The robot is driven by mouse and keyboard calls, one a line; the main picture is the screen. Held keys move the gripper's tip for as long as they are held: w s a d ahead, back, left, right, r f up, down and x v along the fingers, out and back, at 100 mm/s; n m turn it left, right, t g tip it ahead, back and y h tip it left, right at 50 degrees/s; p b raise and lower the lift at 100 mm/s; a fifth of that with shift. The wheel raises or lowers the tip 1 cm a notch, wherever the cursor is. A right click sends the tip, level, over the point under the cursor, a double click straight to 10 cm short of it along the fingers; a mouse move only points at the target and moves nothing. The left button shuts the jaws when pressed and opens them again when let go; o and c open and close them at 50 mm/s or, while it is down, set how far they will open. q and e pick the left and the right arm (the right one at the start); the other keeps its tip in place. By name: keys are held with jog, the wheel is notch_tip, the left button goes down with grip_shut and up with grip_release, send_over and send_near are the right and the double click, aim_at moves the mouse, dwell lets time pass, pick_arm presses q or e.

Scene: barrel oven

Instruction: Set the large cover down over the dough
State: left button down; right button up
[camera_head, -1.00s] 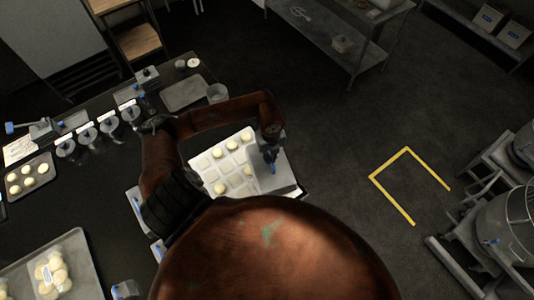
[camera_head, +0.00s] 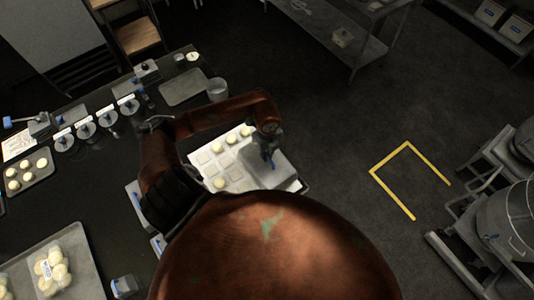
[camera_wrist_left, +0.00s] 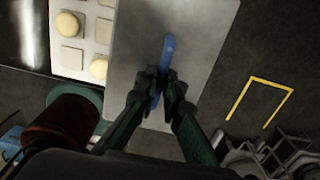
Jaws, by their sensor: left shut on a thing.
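The large cover (camera_head: 279,177) is a flat grey sheet with a blue handle (camera_wrist_left: 167,60). My left gripper (camera_head: 268,156) is shut on that handle, and the left wrist view shows both fingers (camera_wrist_left: 161,88) closed around it. The cover is over the right part of a pale tray (camera_head: 203,174), which holds round dough balls (camera_head: 218,183) on a grid of squares. Several balls and empty squares show left of and behind the cover; what is under it is hidden. I cannot tell whether the cover touches the tray. My right gripper is out of view.
The dark worktop (camera_head: 105,190) carries several small round lids with handles (camera_head: 86,129), a small dough tray (camera_head: 29,174) and a larger tray with bagged dough (camera_head: 53,270). Open floor with a yellow corner marking (camera_head: 391,166) lies right.

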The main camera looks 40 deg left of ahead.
aim_at(267, 164)
pick_arm(q)
jog(key=shift+f+b, duration=0.9)
jog(key=shift+f, duration=0.6)
jog(key=shift+f+b, duration=1.9)
jog(key=shift+f, duration=0.7)
jog(key=shift+f, duration=0.1)
jog(key=shift+f+b, duration=0.35)
jog(key=c, duration=2.1)
grip_release()
jog(key=shift+o, duration=0.6)
